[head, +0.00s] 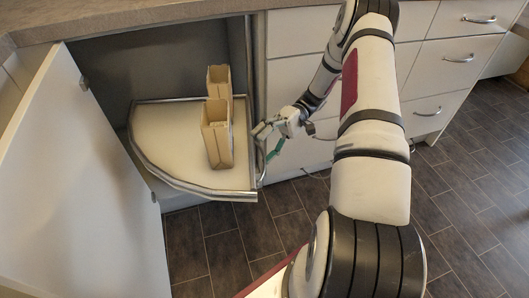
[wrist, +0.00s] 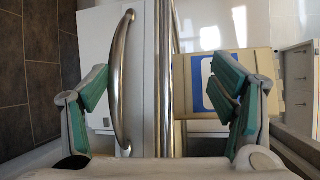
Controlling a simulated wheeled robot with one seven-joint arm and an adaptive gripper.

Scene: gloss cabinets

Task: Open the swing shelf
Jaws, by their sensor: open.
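The swing shelf (head: 165,132) is a pale, rounded board with a metal rim, inside the open corner cabinet at left. Its front edge appears to jut out beyond the opening. Two brown cartons (head: 218,146) stand on its right side. My gripper (head: 266,143) is just right of the shelf and cartons, by the cabinet's right edge. In the wrist view, my gripper (wrist: 160,85) has its green-padded fingers spread wide, with upright metal bars (wrist: 173,75) and a drawer handle (wrist: 120,75) between them. I cannot tell whether the fingers touch anything.
The white cabinet door (head: 75,185) stands open at left. White drawers (head: 440,65) with bar handles are on the right. A worktop (head: 110,18) overhangs the cabinet. The dark tiled floor (head: 225,245) in front is clear.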

